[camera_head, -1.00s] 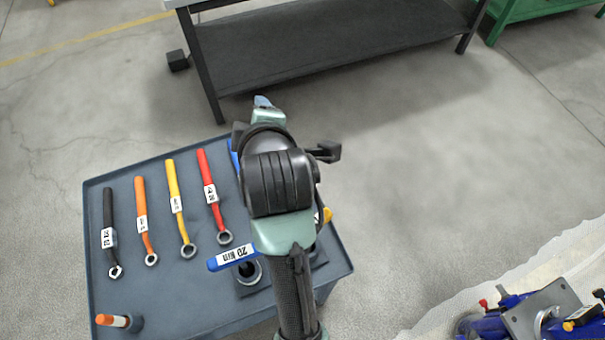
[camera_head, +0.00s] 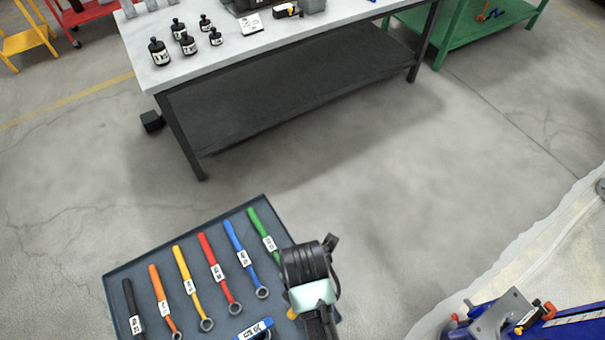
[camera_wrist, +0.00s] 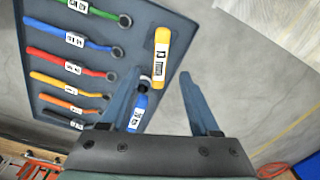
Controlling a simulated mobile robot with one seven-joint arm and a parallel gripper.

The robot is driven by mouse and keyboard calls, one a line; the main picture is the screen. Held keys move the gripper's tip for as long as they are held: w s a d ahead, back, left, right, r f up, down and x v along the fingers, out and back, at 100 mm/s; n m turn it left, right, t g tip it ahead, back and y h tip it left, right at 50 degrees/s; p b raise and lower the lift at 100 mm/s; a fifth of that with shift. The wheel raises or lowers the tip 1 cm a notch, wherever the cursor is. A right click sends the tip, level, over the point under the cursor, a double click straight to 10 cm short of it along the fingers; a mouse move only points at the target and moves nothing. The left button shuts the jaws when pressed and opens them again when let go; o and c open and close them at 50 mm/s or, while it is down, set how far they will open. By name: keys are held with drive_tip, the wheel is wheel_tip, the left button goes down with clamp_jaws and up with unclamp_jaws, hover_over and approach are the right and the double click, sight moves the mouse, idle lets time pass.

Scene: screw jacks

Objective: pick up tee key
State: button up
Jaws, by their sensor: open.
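Two bar handles that look like tee keys show in the wrist view. One is a yellow handle (camera_wrist: 161,57) with a white label, lying beyond and between my fingertips. The other is a blue handle (camera_wrist: 138,109) with a white label, close beside my left finger. The blue handle also shows at the bottom edge of the head view (camera_head: 254,331). Only a bit of the yellow one (camera_head: 292,314) shows there, beside my arm. The shafts of both keys are mostly hidden.
A dark grey tray top (camera_head: 150,262) holds a row of coloured ring wrenches left of my arm, including a red one (camera_head: 218,272) and a green one (camera_head: 263,236). A workbench (camera_head: 205,60) stands behind. Blue jack parts (camera_head: 545,330) lie at the right. Open floor lies between.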

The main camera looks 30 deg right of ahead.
wheel_tip(320, 180, down, 11)
drive_tip(key=shift+r+p, duration=0.2)
drive_tip(key=shift+p, duration=0.35)
clamp_jaws()
idle(0.3)
idle(1.1)
